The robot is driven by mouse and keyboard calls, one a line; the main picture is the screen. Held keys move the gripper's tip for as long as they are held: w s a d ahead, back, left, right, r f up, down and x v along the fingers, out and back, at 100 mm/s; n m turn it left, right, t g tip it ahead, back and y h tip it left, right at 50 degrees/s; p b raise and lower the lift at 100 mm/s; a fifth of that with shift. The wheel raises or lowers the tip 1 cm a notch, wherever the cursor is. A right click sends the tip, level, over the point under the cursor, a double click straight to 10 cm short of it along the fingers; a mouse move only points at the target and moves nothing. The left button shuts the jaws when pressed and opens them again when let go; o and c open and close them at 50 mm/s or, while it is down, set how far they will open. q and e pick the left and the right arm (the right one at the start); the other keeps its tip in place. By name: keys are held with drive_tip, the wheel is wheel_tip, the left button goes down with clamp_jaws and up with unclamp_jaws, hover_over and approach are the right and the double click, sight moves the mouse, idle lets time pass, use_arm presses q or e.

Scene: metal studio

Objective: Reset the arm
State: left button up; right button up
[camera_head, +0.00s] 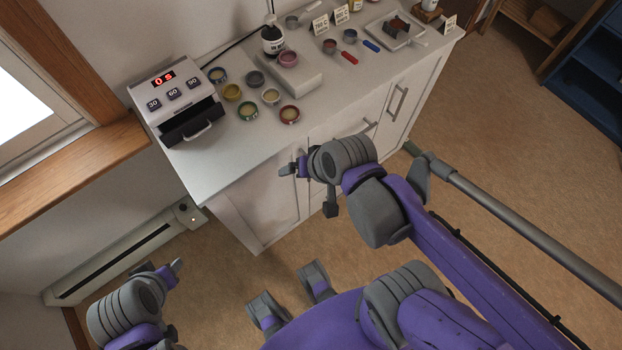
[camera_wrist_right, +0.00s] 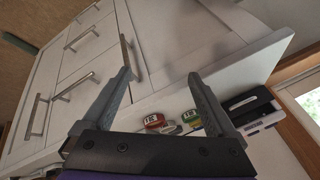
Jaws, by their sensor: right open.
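My right gripper (camera_head: 292,168) is in front of the white cabinet (camera_head: 270,206), just off the counter's front edge in the head view. In the right wrist view my right gripper (camera_wrist_right: 163,76) is open, with its two grey fingers spread and nothing between them. The cabinet front and counter edge show beyond the fingers. My left gripper (camera_head: 174,270) is low at the left, over the floor near the wall heater. It appears to hold nothing, but its jaw gap is not clear.
A box with a red display (camera_head: 165,80) stands on the counter's left end. Several small round tins (camera_head: 248,110), a dark bottle (camera_head: 272,40) and a tray (camera_head: 396,30) stand along the counter. A heater (camera_head: 125,255) lines the wall. Open floor (camera_head: 520,150) lies to the right.

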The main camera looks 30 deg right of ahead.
drive_tip(key=s+n, duration=0.1)
drive_tip(key=n, duration=0.1)
drive_tip(key=s+n+h, duration=0.1)
drive_tip(key=n, duration=0.1)
drive_tip(key=s+n, duration=0.1)
drive_tip(key=shift+d+f+n, duration=0.1)
drive_tip(key=shift+f+n, duration=0.3)
idle(0.9)
